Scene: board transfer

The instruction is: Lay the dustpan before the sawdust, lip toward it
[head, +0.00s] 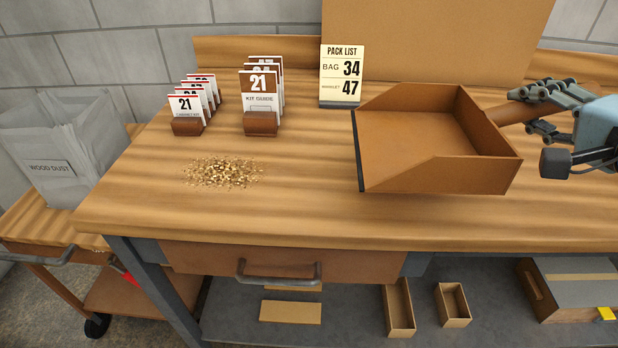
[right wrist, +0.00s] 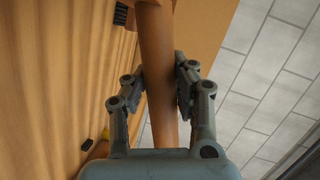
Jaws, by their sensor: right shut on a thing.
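The brown dustpan (head: 410,130) is at the right of the bench in the head view, its dark lip facing left toward the sawdust. Its lip edge seems tilted, and I cannot tell whether it touches the bench top. The sawdust (head: 222,172) is a loose patch on the bench to the left, with bare wood between it and the lip. My right gripper (head: 535,110) is shut on the dustpan's handle, which also shows between its fingers in the right wrist view (right wrist: 158,75). My left gripper is not in view.
Card holders (head: 261,123) and (head: 188,126) stand behind the sawdust. A pack list sign (head: 342,75) stands behind the dustpan. A wood dust bag (head: 60,150) sits on a cart at the left. The bench front (head: 300,236) is clear above a drawer (head: 220,268).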

